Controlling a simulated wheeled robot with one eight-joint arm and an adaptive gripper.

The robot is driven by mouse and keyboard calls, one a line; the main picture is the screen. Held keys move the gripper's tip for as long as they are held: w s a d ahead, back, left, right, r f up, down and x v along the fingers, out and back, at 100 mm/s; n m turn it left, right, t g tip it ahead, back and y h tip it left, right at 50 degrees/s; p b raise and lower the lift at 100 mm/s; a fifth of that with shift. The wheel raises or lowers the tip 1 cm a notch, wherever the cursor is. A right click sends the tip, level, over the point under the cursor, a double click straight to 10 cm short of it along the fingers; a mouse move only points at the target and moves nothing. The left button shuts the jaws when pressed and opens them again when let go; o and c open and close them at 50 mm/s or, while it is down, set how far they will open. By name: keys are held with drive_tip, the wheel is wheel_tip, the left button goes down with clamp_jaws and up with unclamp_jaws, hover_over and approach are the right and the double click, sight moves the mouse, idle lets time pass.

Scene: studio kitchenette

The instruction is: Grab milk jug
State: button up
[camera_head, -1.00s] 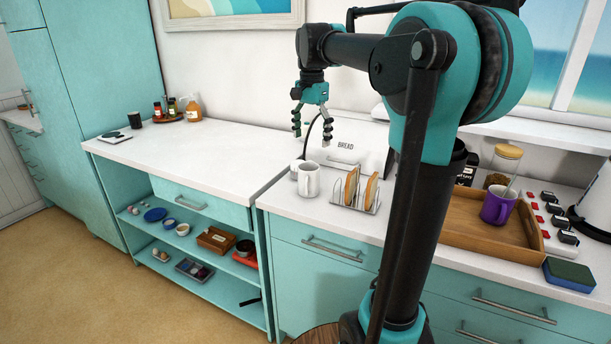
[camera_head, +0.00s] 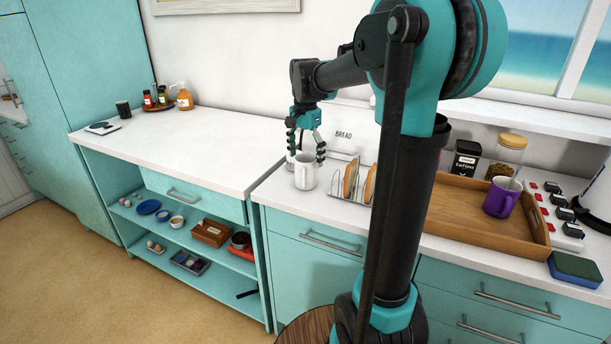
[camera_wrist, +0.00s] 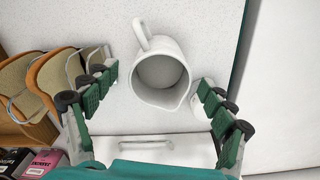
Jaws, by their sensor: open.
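The white milk jug (camera_head: 305,172) stands upright on the white counter, near its left end, just left of the toast rack. In the wrist view the jug (camera_wrist: 160,75) is seen from above, empty-looking, with its handle toward the top of the picture and its spout at the lower right. My gripper (camera_head: 306,158) is open and points down just over the jug. In the wrist view my gripper (camera_wrist: 156,90) has one finger on each side of the jug's near part.
A toast rack (camera_head: 347,196) with bread slices stands close to the jug's right. A white bread box (camera_head: 345,143) is behind. A wooden tray (camera_head: 480,233) holding a purple mug (camera_head: 502,197) lies farther right. The left worktop (camera_head: 190,145) is mostly clear.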

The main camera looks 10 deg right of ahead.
drive_tip(key=shift+a+f, duration=0.1)
drive_tip(key=shift+f, duration=2.75)
drive_tip(key=shift+c, duration=0.4)
drive_tip(key=c, duration=1.4)
drive_tip(key=shift+c, duration=0.5)
drive_tip(key=shift+r, duration=0.1)
